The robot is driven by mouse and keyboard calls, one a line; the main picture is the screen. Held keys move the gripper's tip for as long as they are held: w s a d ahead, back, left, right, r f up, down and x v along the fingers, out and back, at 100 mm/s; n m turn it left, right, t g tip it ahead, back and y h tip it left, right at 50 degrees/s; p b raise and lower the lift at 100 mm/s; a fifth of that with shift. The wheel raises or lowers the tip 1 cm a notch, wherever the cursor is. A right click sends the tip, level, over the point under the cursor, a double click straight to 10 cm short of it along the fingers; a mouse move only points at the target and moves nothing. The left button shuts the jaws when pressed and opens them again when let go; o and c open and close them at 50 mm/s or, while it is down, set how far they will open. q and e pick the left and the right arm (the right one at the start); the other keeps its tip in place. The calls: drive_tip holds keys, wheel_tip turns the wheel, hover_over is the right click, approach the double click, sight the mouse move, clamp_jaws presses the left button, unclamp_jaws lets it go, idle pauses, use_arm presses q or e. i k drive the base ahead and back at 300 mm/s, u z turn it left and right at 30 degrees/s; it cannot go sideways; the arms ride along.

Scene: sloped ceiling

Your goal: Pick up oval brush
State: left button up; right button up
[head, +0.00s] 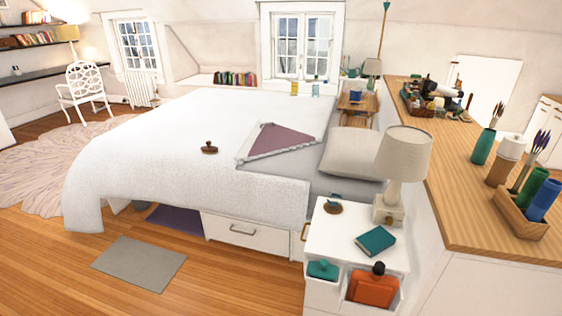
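A small dark brown object with a rounded base and a knob on top (209,147), which looks like the oval brush, lies on the white bed cover (150,130), left of the folded-back corner. Another small brown and dark green object (332,206) lies on the white nightstand (318,238); it is too small to tell exactly what it is. Neither of my grippers shows in the head view.
On the nightstand stand a lamp (403,165) and a teal book (375,241); its open front compartments hold a teal item (322,270) and an orange item (373,288). A wooden counter (450,180) runs along the right. Wooden floor (225,275) is free before the bed, beside a grey mat (138,264).

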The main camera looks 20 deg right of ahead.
sight(208, 149)
drive_tip(key=u, duration=0.3)
drive_tip(key=i, duration=3.25)
drive_tip(key=u, duration=0.45)
